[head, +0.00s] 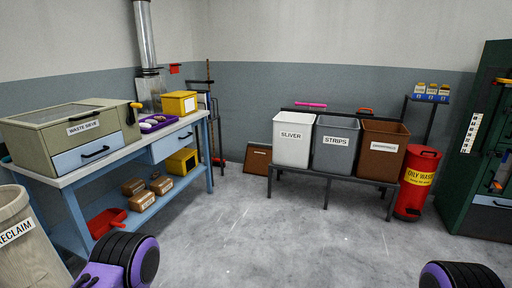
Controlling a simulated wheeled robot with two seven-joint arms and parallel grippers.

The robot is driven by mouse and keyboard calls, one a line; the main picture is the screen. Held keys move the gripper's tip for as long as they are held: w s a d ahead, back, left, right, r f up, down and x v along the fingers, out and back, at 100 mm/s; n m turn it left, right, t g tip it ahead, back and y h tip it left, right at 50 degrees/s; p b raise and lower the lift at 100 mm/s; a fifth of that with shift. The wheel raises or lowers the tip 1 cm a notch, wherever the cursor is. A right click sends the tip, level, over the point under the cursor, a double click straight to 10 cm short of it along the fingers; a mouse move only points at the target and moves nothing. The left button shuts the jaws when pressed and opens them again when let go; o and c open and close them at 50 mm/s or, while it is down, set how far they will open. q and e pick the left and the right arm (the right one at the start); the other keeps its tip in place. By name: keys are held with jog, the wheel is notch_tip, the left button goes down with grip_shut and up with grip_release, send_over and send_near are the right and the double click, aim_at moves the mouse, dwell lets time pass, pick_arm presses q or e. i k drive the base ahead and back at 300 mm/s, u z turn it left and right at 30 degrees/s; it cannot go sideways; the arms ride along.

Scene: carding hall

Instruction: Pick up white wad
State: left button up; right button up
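A purple tray (163,127) lies on the top of the blue-and-white workbench (120,156), at the left of the head view. Several small pale wads lie in it. One of them looks like a white wad (147,125) near the tray's left end. The wads are small and their exact colours are hard to tell apart. Neither gripper shows. Only purple and black parts of my arms reach in at the bottom left and bottom right, well short of the tray.
A waste box (70,130) and a yellow box (180,104) flank the tray. Brown blocks and a red scoop (107,222) lie on the lower shelf. A reclaim bin (17,232) stands front left. Sliver (291,150) and strips (334,158) bins stand right. The middle floor is clear.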

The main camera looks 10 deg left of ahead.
aim_at(142, 126)
jog(key=u, duration=0.1)
jog(key=i, duration=2.65)
jog(key=u, duration=0.9)
jog(key=i, duration=2.1)
jog(key=u, duration=0.55)
